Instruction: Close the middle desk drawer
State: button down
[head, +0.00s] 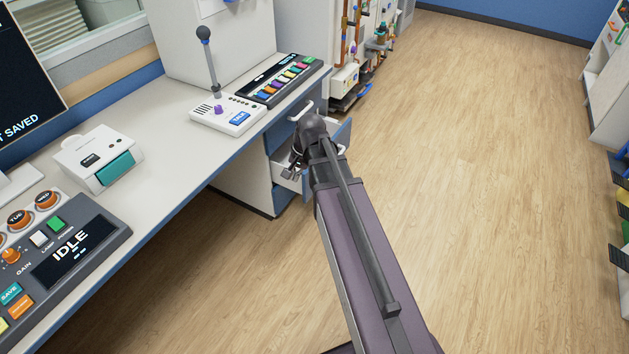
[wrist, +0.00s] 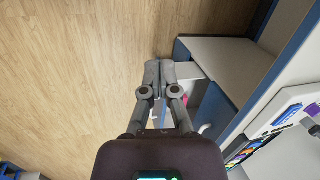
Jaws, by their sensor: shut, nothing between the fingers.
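The desk's drawer unit has blue fronts and white handles and stands under the far end of the desk (head: 190,155). One drawer (head: 341,133) is pulled out, its blue front and white handle showing to the right of my wrist. My arm hides much of it, so I cannot tell how far out it is. My gripper (head: 291,170) is shut and empty, beside the drawer unit below desktop height. In the wrist view, my gripper's fingertips (wrist: 159,68) are together next to a white and blue drawer part (wrist: 212,106). I cannot tell whether they touch it.
A microphone console (head: 228,115) and a panel of coloured keys (head: 283,82) stand on the desk above the drawers. A control panel (head: 70,245) and a white box (head: 98,158) are nearer. Wooden floor (head: 490,160) is clear to the right. Shelves (head: 610,90) stand far right.

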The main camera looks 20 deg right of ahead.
jog(key=w+d+f+m+t+y+b, duration=0.1)
jog(key=w+d+f+m+t+b, duration=0.2)
jog(key=w+d+f+m+b, duration=0.6)
jog(key=w+d+f+m+t+y+b, duration=0.2)
jog(key=w+d+f+m+t+b, duration=0.1)
jog(key=w+d+f+m+b, duration=0.6)
jog(key=d+f+m+b, duration=0.1)
jog(key=d+f+b, duration=0.3)
jog(key=b, duration=0.4)
jog(key=shift+d+f+m, duration=0.35)
jog(key=shift+d+m, duration=0.05)
jog(key=shift+d, duration=0.3)
jog(key=shift+b, duration=0.3)
jog(key=w+a+r+b+x, duration=0.1)
jog(key=b+x, duration=0.5)
jog(key=x, duration=0.6)
jog(key=shift+w+a+r+b, duration=0.25)
jog(key=shift+w+a+b, duration=0.1)
jog(key=shift+w+a, duration=0.1)
